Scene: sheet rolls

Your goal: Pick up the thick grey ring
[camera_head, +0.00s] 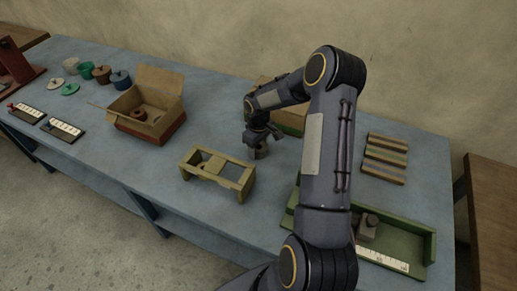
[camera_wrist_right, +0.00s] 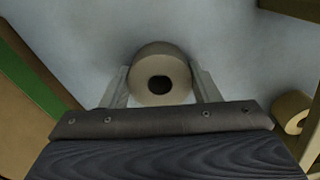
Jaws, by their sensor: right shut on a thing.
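The thick grey ring (camera_wrist_right: 158,52) sits between the two fingers of my right gripper (camera_wrist_right: 161,82) in the right wrist view, its dark hole facing the camera. In the head view the ring (camera_head: 261,153) shows small and partly covered below my right gripper (camera_head: 259,135), at or close to the blue table top. My right gripper is shut on the ring. Whether the ring touches the table is hard to tell. My left gripper is not in view.
An olive wooden frame (camera_head: 217,174) stands just left of the ring. A box (camera_head: 291,121) is partly hidden behind my right arm. A tan roll (camera_wrist_right: 291,110) lies at the right in the wrist view. An open carton (camera_head: 150,105), a striped board (camera_head: 385,158) and a green tray (camera_head: 405,238) stand farther off.

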